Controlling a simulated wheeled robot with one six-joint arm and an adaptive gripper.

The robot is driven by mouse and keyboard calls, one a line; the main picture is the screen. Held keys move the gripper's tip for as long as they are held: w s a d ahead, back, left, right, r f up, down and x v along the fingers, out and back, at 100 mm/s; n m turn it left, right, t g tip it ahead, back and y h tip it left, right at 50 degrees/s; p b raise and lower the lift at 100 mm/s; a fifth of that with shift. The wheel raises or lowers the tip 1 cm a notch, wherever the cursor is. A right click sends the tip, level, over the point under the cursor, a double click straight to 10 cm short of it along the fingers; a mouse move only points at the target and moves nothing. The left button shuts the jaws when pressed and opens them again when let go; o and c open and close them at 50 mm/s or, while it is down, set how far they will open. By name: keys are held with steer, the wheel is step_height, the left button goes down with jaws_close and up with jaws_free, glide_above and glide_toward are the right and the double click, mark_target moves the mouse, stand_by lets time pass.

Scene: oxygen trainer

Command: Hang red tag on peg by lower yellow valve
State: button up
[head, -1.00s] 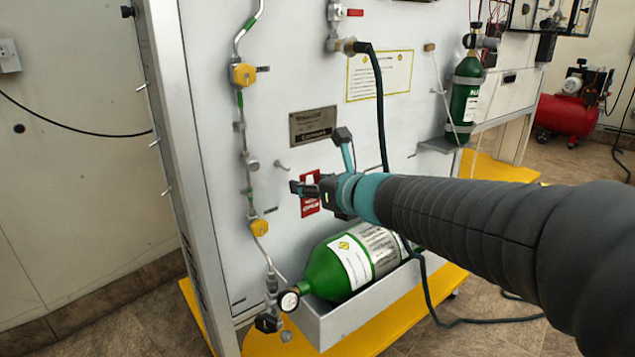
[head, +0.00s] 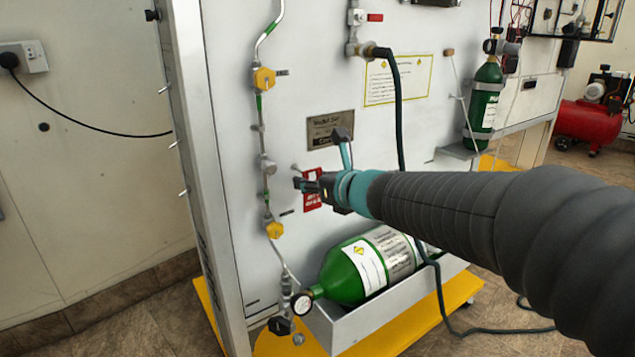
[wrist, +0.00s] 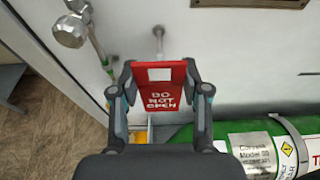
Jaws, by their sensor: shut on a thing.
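The red tag (wrist: 158,88) reads "DO NOT OPEN" and has a rectangular slot near its top. My gripper (wrist: 158,80) is shut on the tag, one finger at each side edge. The tag also shows in the head view (head: 312,203), partly hidden by my gripper (head: 308,184). A thin pale peg (wrist: 159,34) sticks out of the panel, above the tag in the wrist view; the tag appears apart from it. In the head view the peg (head: 295,168) is just above my gripper. The lower yellow valve (head: 274,230) is on the pipe, left of and below my gripper.
The upper yellow valve (head: 263,78) and a grey knob (wrist: 70,31) are on the pipe at left. A green cylinder (head: 345,275) lies in a grey tray (head: 385,311) below. A dark hose (head: 399,120) hangs at right. The panel around the peg is clear.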

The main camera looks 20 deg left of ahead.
mark_target(294, 176)
steer(key=shift+r+x, duration=0.2)
steer(key=shift+x, duration=0.65)
steer(key=shift+r+x, duration=0.15)
steer(key=shift+x, duration=0.7)
steer(key=shift+w+a+f+b, duration=0.4)
steer(key=shift+a+f+b, duration=0.05)
steer(key=shift+a+f, duration=0.05)
steer(key=o, duration=0.9)
